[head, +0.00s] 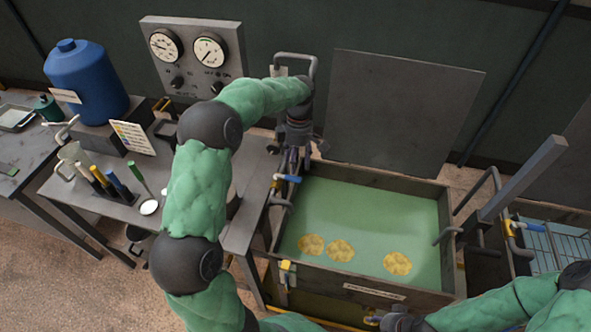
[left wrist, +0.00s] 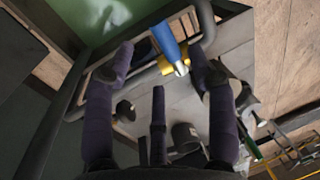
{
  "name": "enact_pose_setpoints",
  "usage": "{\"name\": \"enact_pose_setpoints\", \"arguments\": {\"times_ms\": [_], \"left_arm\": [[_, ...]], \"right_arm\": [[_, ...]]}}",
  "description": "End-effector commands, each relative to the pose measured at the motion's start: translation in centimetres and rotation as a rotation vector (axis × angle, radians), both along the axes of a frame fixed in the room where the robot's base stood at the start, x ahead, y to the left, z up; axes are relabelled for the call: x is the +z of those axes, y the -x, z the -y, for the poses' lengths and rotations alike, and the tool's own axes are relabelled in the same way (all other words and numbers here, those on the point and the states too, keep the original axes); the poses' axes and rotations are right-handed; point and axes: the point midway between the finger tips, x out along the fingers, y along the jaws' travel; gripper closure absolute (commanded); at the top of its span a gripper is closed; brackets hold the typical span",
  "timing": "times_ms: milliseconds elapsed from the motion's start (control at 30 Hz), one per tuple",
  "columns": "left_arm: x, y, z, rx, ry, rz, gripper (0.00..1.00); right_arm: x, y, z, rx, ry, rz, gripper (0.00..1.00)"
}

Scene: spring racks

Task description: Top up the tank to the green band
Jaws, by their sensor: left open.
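The tank (head: 445,215) holds pale green liquid, with several yellow flower-shaped pieces in or on it. A valve with a blue lever (head: 289,178) sits at the tank's left edge under a bent grey spout (head: 296,57). My left gripper (head: 291,163) points down just above the lever. In the left wrist view the blue lever (left wrist: 166,40) and its yellow valve body (left wrist: 176,62) lie beyond and between the open fingers (left wrist: 160,68), with no clear contact.
A bench with a blue drum (head: 88,85), several tools and a gauge panel (head: 195,55) stands at left. A yellow valve (head: 287,272) is on the tank's front left corner. A second basin with a wire rack (head: 545,245) is at right. A grey panel (head: 400,110) stands behind the tank.

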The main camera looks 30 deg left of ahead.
Motion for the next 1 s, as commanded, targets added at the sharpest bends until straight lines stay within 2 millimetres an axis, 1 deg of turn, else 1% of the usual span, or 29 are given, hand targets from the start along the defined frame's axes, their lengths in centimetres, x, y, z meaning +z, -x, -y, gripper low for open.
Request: {"name": "enact_pose_setpoints", "arguments": {"times_ms": [33, 200, 400, 567, 1000], "left_arm": [[1.2, -0.4, -0.1, 0.000, 0.000, 0.004, 0.44], [4.1, -0.9, -0.3, 0.000, -0.001, 0.003, 0.44], [6.1, -1.2, -0.4, 0.000, 0.000, 0.001, 0.44], [6.6, -1.3, -0.4, 0.000, 0.000, 0.001, 0.44], [6.6, -1.3, -0.4, 0.000, 0.000, 0.000, 0.44]], "right_arm": [[0.0, 0.0, 0.0, 0.000, 0.000, 0.000, 0.55], [0.0, 0.0, 0.0, 0.000, 0.000, 0.000, 0.55], [0.0, 0.0, 0.0, 0.000, 0.000, 0.000, 0.55], [0.0, 0.0, 0.0, 0.000, 0.000, 0.000, 0.55], [0.0, 0.0, 0.0, 0.000, 0.000, 0.000, 0.55]]}}
